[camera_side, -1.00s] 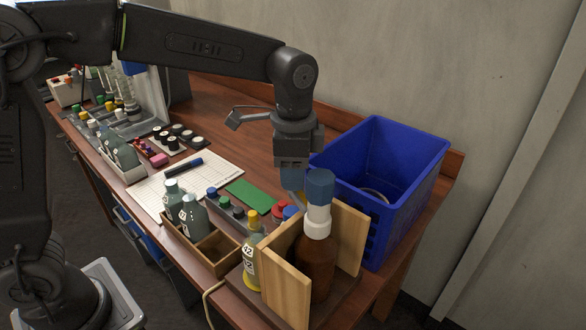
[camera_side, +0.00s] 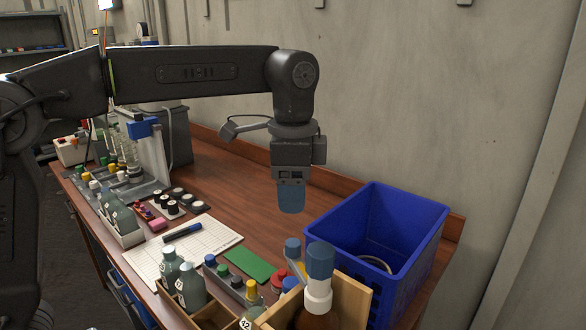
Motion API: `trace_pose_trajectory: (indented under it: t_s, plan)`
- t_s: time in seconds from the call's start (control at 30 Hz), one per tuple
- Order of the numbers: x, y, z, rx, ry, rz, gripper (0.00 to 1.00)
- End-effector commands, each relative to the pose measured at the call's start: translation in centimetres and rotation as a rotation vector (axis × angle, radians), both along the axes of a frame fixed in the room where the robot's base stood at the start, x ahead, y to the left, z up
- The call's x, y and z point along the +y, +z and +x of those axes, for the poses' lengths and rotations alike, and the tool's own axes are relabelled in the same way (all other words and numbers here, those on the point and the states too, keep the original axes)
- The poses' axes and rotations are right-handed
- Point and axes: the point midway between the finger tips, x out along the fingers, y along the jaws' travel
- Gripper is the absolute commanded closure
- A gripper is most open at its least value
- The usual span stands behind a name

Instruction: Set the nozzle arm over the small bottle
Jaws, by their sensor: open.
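A brown bottle (camera_side: 317,321) with a white collar and blue cap (camera_side: 320,262) stands between light wooden boards at the front, its lower part cut off. My gripper (camera_side: 291,199), with blue fingertips, points down, open, above and apart from the blue knob. I see nothing held.
A blue crate (camera_side: 426,250) stands to the right against the wall. Grey-green bottles (camera_side: 189,288) in a wooden box, a green pad (camera_side: 248,264) and a white sheet (camera_side: 205,237) with a pen lie left. Bare bench shows behind the gripper.

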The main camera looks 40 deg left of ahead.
Motion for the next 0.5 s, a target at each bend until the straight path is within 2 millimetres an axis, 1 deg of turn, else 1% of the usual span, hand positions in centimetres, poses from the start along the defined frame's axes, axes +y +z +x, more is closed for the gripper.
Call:
trace_pose_trajectory:
  t_s: [0.03, 0.1, 0.2, 0.33, 0.5]
  plan:
    - [0.0, 0.9, 0.0, -0.003, -0.001, 0.0, 0.43]
    - [-0.1, 1.9, 0.0, -0.002, -0.001, -0.001, 0.43]
    - [0.0, 2.9, 0.0, -0.001, -0.001, 0.0, 0.43]
    - [-0.1, 3.5, -0.1, 0.0, -0.001, 0.0, 0.43]
    - [0.0, 3.5, -0.1, 0.001, -0.001, 0.0, 0.43]
